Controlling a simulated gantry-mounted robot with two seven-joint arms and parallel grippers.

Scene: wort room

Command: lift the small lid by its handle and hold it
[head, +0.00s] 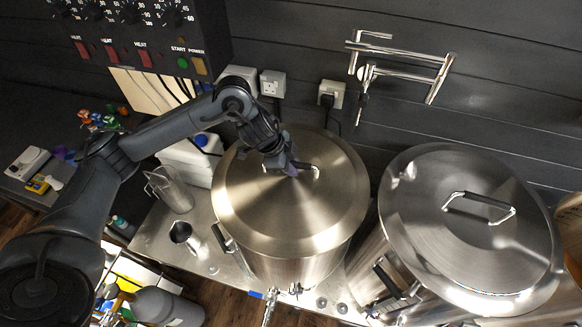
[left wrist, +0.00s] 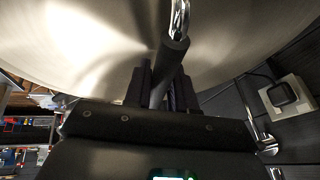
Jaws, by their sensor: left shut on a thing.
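The small lid (head: 290,220) is a round brushed-steel lid at the pot (head: 290,270) in the middle of the head view. Its bar handle (head: 314,169) has a dark grip and bright metal ends. My left gripper (head: 288,168) comes in from the left and is shut on this handle, hiding part of it. In the left wrist view the handle (left wrist: 176,52) runs between my fingers (left wrist: 160,88), and the lid (left wrist: 80,40) fills the top. I see no clear gap between lid and pot. My right gripper is not in view.
A larger lidded pot (head: 390,270) stands close on the right. A wall faucet (head: 400,62) hangs behind. A control box (head: 140,35) is at the upper left.

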